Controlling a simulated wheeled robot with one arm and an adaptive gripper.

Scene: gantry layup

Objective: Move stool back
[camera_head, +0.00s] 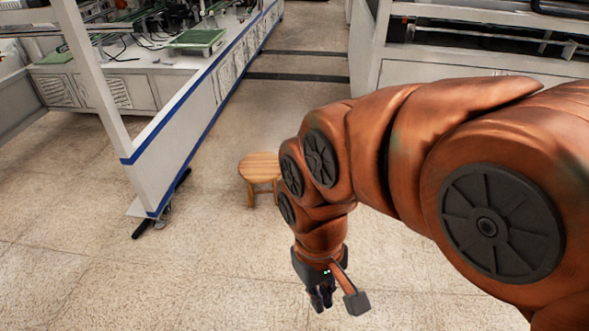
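A small wooden stool (259,168) with a light brown slatted seat stands upright on the floor, left of the middle of the view. Its right side is partly hidden behind my orange arm. My gripper (320,303) is dark and points down at the lower middle, below and to the right of the stool in the picture and apart from it. Its fingers look small and close together, and I cannot make out a gap clearly. No object shows in it.
A white gantry machine (190,130) with a blue stripe stands at left, its foot (150,212) on the floor. A white cabinet (450,72) stands at the upper right. Between them runs an open aisle (300,75) with dark floor strips. The lower left floor is clear.

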